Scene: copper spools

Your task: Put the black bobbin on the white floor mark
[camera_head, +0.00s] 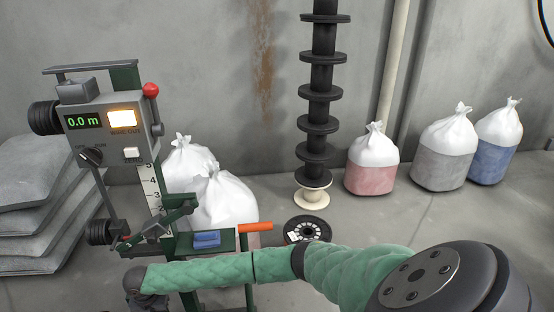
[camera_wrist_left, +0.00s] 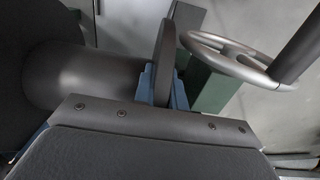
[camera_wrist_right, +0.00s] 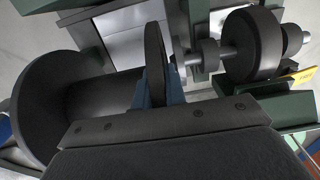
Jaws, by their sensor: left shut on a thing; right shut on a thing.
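In the left wrist view my left gripper (camera_wrist_left: 160,88) is shut on the thin flange of a dark bobbin (camera_wrist_left: 85,75). In the right wrist view my right gripper (camera_wrist_right: 160,88) is shut on the flange of a black bobbin (camera_wrist_right: 100,98), whose other, larger flange is at the left. I cannot tell whether both hold the same bobbin. The head view does not show either pair of fingertips clearly. A tall stack of black bobbins (camera_head: 320,75) stands on a cream spool (camera_head: 313,197). I cannot clearly make out the white floor mark.
A black disc with holes and a white patch (camera_head: 307,229) lies before the stack. A machine with a readout (camera_head: 105,118) stands left, near grey sacks (camera_head: 35,205). White bags (camera_head: 222,203) are behind it; tied sacks (camera_head: 372,165) line the wall. My green-sleeved arm crosses the foreground.

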